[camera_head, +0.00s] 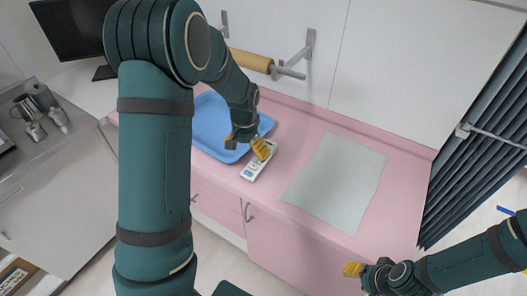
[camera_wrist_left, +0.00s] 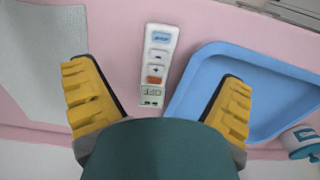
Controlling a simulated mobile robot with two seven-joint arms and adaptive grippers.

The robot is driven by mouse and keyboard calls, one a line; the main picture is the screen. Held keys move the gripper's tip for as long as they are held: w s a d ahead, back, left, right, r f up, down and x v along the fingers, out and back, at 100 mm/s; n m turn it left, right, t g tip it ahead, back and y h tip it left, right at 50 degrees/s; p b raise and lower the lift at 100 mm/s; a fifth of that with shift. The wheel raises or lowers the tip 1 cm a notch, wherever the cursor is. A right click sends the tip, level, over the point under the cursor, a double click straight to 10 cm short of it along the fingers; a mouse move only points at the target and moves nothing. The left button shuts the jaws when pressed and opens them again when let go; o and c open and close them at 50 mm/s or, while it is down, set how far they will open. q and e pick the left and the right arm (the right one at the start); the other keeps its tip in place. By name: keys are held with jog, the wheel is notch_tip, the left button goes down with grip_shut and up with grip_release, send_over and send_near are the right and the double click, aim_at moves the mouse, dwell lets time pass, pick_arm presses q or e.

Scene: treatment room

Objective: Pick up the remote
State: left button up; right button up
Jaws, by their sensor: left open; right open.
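The remote (camera_head: 255,168) is a white handset with coloured buttons, lying on the pink counter between the blue tray and a grey sheet. It also shows in the left wrist view (camera_wrist_left: 158,62), between my two yellow fingers, with an orange button and a blue one. My left gripper (camera_head: 250,145) is open just above the remote, one finger overlapping its upper end in the head view. In the left wrist view my left gripper (camera_wrist_left: 158,100) has nothing between its fingers that it touches. My right gripper (camera_head: 362,270) is in front of the counter, away from the remote.
The blue tray (camera_head: 208,118) lies close beside the remote; its rim shows in the left wrist view (camera_wrist_left: 183,92). A grey sheet (camera_head: 335,180) covers the counter to the right. A paper-roll holder (camera_head: 252,61) is on the wall behind.

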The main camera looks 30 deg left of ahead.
pick_arm(q)
send_over(247, 176)
jog(key=f, duration=0.6)
jog(key=shift+d+f+b, duration=0.25)
jog(key=shift+f+b, duration=0.05)
jog(key=shift+a+f, duration=0.15)
jog(key=shift+f, duration=1.4)
jog(key=shift+a+f, duration=0.15)
jog(key=shift+f, duration=1.4)
jog(key=c, duration=1.4)
